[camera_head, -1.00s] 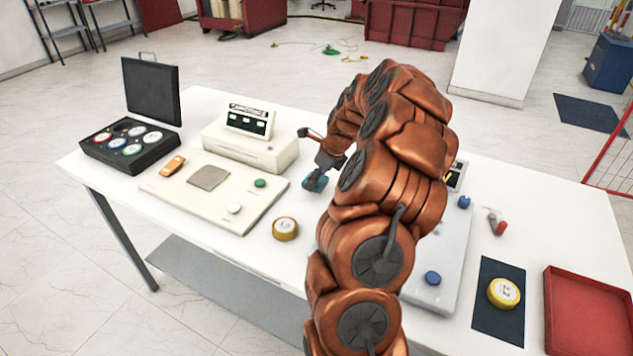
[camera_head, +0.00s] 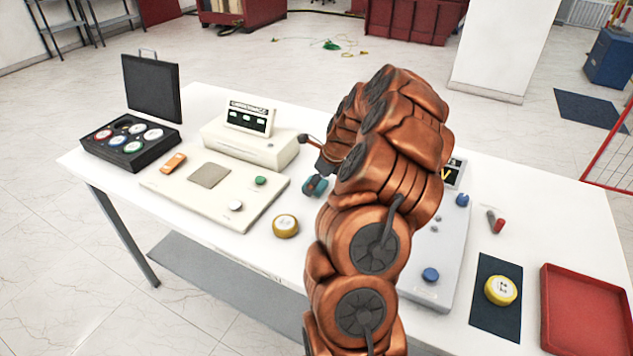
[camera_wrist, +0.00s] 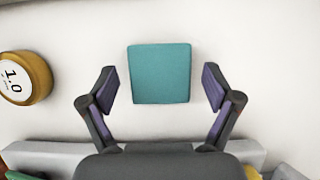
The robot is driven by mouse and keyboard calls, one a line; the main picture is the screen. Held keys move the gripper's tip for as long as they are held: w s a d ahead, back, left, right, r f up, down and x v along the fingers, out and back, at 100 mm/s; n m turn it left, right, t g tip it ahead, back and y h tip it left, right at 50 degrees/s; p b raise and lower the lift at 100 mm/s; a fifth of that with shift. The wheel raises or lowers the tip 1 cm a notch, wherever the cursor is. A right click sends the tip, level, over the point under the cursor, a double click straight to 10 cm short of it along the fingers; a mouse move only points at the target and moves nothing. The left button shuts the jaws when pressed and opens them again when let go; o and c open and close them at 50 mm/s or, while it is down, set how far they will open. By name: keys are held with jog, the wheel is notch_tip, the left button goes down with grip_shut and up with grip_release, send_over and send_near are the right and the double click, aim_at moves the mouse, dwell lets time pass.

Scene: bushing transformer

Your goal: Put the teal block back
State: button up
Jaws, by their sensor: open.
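The teal block (camera_head: 316,187) lies on the white table, right of the cream device and beside my arm. In the wrist view the teal block (camera_wrist: 160,74) is a flat-topped square. My gripper (camera_wrist: 160,84) is open above it, with one finger on each side and a clear gap to both edges. In the head view my gripper (camera_head: 321,168) is partly hidden behind my copper arm. I cannot tell how high the fingertips are above the table.
A gold disc (camera_head: 285,226) stands left of the block; a gold disc marked 1.0 (camera_wrist: 22,78) shows in the wrist view. A cream panel (camera_head: 213,190), black case (camera_head: 130,157), grey panel (camera_head: 447,245), dark mat (camera_head: 497,325) and red tray (camera_head: 585,315) share the table (camera_head: 255,252).

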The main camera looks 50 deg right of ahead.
jog(key=b+v, duration=0.4)
jog(key=v, duration=0.8)
jog(key=shift+r, duration=0.2)
jog(key=s+a+r+n+g, duration=0.1)
jog(key=s+a+n+g, duration=0.1)
jog(key=a+n, duration=0.9)
jog(key=s+a+r+n+g, duration=0.15)
jog(key=a+n, duration=0.45)
jog(key=a, duration=1.2)
jog(key=s+a+f+n+g, duration=0.1)
jog(key=s+a+n, duration=0.2)
jog(key=s+n, duration=0.2)
jog(key=s+a+f+n+h, duration=0.1)
jog(key=s+a+f+n, duration=0.1)
jog(key=s+n, duration=0.3)
jog(key=s+a+f+n+g, duration=0.1)
jog(key=s+a+n, duration=0.4)
jog(key=s, duration=0.6)
jog(key=shift+s+f+n+g, duration=0.15)
jog(key=shift+s+n+g, duration=0.15)
jog(key=shift+s+g, duration=0.1)
